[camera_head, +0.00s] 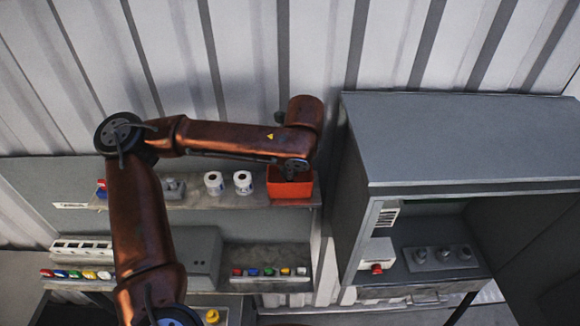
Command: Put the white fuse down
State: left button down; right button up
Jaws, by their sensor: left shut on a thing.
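My left gripper (291,170) is at the far right end of the upper shelf, pointing down at the orange-red bin (292,190). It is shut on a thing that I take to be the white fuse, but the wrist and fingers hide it. I cannot tell whether the fingers are inside the bin or just above it. Two white cylinders with dark centres, a left one (213,184) and a right one (243,183), stand upright on the shelf left of the bin. My right gripper is not in view.
The upper shelf (200,202) also bears a grey fitting (173,188). Below are a row of coloured buttons (268,272) and a grey box (200,255). A grey cabinet (460,140) stands close on the right, with a socket panel (438,257) inside.

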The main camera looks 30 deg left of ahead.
pick_arm(q)
jog(key=shift+s, duration=0.1)
jog(key=shift+f, duration=0.2)
jog(key=c, duration=1.8)
grip_release()
jog(key=shift+c, duration=0.2)
jog(key=shift+r, duration=0.1)
jog(key=shift+d+r, duration=0.1)
jog(key=shift+r, duration=0.2)
jog(key=b+v, duration=0.2)
jog(key=v, duration=0.9)
jog(key=shift+r+b, duration=0.3)
jog(key=shift+b, duration=0.1)
